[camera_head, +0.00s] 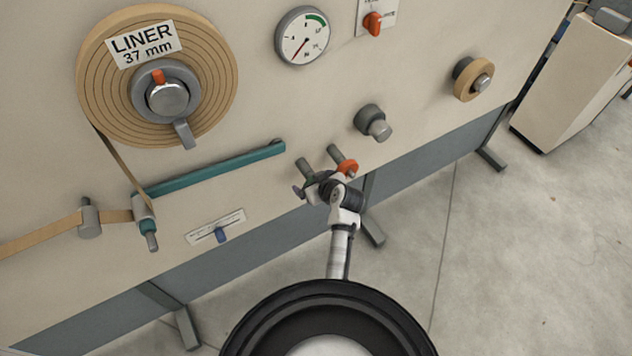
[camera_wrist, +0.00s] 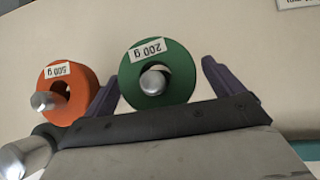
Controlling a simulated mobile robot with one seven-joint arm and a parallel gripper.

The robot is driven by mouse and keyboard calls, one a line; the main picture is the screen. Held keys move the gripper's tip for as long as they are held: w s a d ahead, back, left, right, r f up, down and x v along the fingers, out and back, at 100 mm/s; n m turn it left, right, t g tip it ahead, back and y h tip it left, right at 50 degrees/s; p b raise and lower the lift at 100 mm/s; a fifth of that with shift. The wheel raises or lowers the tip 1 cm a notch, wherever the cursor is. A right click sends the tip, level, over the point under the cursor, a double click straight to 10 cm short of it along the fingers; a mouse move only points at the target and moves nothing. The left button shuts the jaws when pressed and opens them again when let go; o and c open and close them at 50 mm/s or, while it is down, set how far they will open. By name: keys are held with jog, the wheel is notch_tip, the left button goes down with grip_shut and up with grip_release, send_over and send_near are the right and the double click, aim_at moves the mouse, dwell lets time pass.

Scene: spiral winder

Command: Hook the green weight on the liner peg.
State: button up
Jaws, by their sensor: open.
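The green weight (camera_wrist: 182,77) is a ring labelled 200 g. It hangs on a metal peg (camera_wrist: 154,82) in the wrist view. My gripper (camera_wrist: 160,68) is open, with one dark finger on each side of the green weight; I cannot tell whether they touch it. In the head view my gripper (camera_head: 319,185) is at the panel's lower edge and mostly hides the green weight. No peg is labelled as the liner peg; a short peg (camera_head: 152,242) sticks out below the left end of a teal arm (camera_head: 215,172), under the liner roll (camera_head: 95,62).
An orange 500 g ring (camera_wrist: 72,108) hangs on a neighbouring peg, close to my left finger in the wrist view. It also shows in the head view (camera_head: 349,167). A tan web (camera_head: 40,235) runs left. A knob (camera_head: 372,122) and small roll (camera_head: 472,80) project on the right.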

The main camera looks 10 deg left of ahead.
jog(key=b+v, duration=0.2)
jog(key=v, duration=1.1)
jog(key=shift+s+d+r+b, duration=0.2)
jog(key=shift+s+d+b, duration=0.05)
jog(key=shift+b, duration=0.05)
